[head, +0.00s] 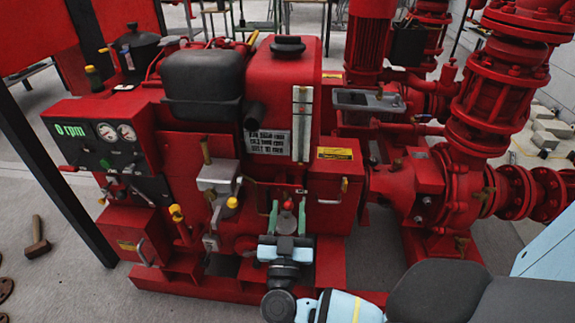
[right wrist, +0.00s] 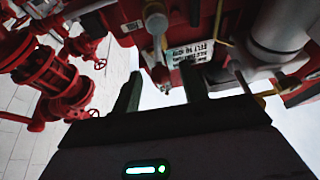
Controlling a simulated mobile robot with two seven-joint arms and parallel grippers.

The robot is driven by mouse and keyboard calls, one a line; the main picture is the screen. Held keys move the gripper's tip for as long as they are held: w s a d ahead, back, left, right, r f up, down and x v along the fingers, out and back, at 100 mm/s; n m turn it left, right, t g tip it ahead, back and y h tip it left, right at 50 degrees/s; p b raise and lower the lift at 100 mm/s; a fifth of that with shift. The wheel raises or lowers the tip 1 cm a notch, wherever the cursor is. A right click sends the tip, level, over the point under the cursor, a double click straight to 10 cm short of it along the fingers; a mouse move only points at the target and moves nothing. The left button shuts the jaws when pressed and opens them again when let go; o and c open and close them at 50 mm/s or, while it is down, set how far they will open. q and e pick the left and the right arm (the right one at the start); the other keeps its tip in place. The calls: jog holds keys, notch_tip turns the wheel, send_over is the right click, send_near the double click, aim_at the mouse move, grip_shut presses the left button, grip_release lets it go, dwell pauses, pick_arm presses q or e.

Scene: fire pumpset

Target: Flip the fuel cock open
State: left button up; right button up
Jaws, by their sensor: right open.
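My right gripper (head: 288,203) is open in front of the red engine set, below the red tank (head: 285,95). Its two green fingers stand apart and point at the machine. A small fitting with a red knob (head: 287,206) shows between them in the head view; I cannot tell for certain that it is the fuel cock. In the right wrist view, the open fingers (right wrist: 161,72) have a small grey and red fitting (right wrist: 162,75) beyond the gap, under a grey rod with a round end (right wrist: 157,22). No contact is visible. My left gripper is out of view.
A control panel with gauges (head: 107,132) is at the left. Red pump pipework (head: 490,110) fills the right. A hammer (head: 38,237) lies on the floor.

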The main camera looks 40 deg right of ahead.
jog(key=shift+x, duration=0.95)
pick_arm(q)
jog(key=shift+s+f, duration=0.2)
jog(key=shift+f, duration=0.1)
pick_arm(e)
grip_shut()
jog(key=shift+r, duration=0.2)
jog(key=n+p, duration=0.1)
jog(key=p, duration=0.2)
jog(key=n+t+y+p, duration=0.1)
jog(key=p, duration=0.2)
jog(key=shift+w+a+r, duration=0.2)
jog(key=shift+w+r, duration=0.1)
jog(key=shift+w, duration=0.05)
jog(key=shift+w+a+f+n+p, duration=0.1)
jog(key=shift+f+n+p, duration=0.1)
jog(key=shift+n+p, duration=0.4)
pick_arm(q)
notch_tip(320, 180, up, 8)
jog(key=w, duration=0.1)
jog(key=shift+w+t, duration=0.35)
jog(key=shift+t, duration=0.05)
pick_arm(e)
jog(key=shift+f, duration=0.15)
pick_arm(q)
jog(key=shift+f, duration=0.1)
pick_arm(e)
jog(key=shift+n+y, duration=0.3)
jog(key=shift+y, duration=0.1)
